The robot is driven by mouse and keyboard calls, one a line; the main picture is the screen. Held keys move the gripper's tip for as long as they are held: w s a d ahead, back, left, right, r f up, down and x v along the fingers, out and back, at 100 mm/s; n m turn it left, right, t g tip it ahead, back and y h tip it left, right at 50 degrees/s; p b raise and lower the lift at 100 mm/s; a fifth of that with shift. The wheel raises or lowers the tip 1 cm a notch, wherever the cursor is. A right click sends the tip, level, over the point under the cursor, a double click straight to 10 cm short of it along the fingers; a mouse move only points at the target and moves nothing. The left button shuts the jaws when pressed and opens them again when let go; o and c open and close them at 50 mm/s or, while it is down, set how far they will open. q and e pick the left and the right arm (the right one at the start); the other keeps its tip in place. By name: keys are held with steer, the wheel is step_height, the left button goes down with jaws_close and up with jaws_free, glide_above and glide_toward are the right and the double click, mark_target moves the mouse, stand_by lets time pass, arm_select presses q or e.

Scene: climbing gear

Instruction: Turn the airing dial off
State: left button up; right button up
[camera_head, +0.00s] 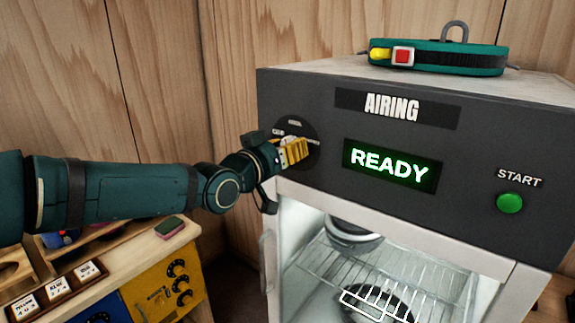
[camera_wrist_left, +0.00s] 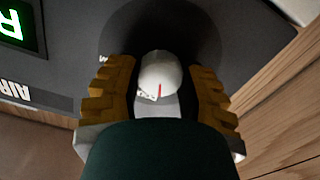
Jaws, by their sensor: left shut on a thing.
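The airing dial is a pale round knob with a red pointer mark (camera_wrist_left: 158,76), set on a dark round plate (camera_head: 304,131) at the left of the dark cabinet front. My left gripper (camera_head: 287,153) reaches it from the left. In the left wrist view its yellow ribbed fingers (camera_wrist_left: 163,92) stand on both sides of the knob and are shut on it. In the head view the fingers hide the knob and most of the plate's lettering. I cannot read which setting the mark points at. My right gripper is in neither view.
A display (camera_head: 390,166) reads READY, with a green START button (camera_head: 509,203) to its right. Below, the lit compartment holds a wire rack (camera_head: 375,266). A teal strap with a buckle (camera_head: 440,59) lies on top. A wooden bench (camera_head: 120,262) stands lower left.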

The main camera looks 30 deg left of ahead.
arm_select(q)
steer(key=shift+n+b, duration=4.8)
steer(key=shift+b, duration=0.6)
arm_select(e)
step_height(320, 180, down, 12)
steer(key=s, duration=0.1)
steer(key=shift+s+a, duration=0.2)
arm_select(q)
steer(key=shift+r, duration=0.15)
steer(key=o, duration=1.2)
steer(key=shift+o, duration=0.2)
steer(key=s+a, duration=0.1)
steer(key=s, duration=1.1)
